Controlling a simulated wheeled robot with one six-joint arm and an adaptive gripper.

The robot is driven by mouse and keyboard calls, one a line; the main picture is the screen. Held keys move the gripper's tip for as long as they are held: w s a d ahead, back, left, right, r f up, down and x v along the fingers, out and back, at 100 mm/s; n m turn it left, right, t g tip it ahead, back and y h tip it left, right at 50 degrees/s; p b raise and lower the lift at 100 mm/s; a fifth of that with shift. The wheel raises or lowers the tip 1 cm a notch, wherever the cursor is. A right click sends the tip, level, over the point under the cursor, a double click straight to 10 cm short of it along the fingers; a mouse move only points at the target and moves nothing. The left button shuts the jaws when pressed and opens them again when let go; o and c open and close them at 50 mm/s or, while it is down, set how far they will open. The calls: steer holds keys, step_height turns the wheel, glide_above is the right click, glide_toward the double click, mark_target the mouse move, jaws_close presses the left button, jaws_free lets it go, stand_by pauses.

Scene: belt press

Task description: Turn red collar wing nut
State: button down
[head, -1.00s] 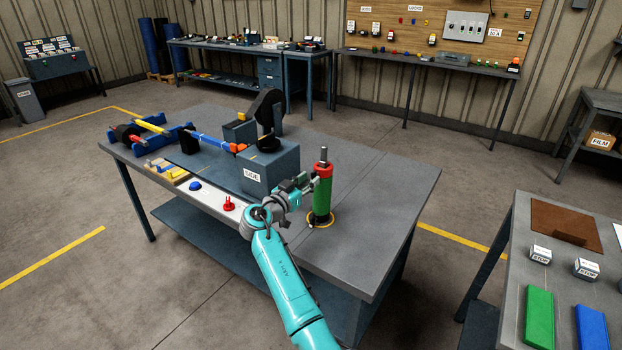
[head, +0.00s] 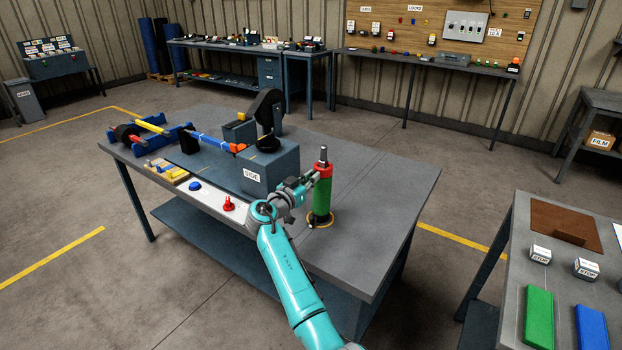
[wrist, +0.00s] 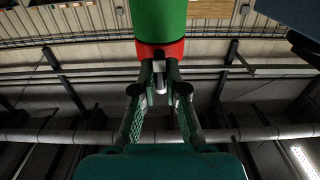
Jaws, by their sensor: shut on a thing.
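The red collar (head: 323,171) sits around the top of an upright green cylinder (head: 321,200) near the right end of the grey table. A grey post (head: 323,154) stands above it. My gripper (head: 313,179) reaches the collar from the left. In the wrist view the green cylinder (wrist: 160,18) and red collar (wrist: 160,49) are at the top, and my gripper (wrist: 160,72) has its fingertips close together at the collar, shut on the wing nut. The wing nut is mostly hidden by the fingertips, and its angle cannot be told.
A red knob (head: 229,204) and a blue button (head: 195,186) are on the front panel. The table (head: 385,205) is clear right of the cylinder.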

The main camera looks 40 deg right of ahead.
steer(key=shift+n, duration=0.3)
steer(key=n, duration=1.7)
steer(key=shift+w+f+y, duration=0.15)
steer(key=shift+w+y, duration=0.05)
steer(key=shift+y, duration=0.1)
steer(key=shift+n, duration=0.5)
steer(key=c, duration=1.2)
jaws_free()
steer(key=shift+a, duration=0.15)
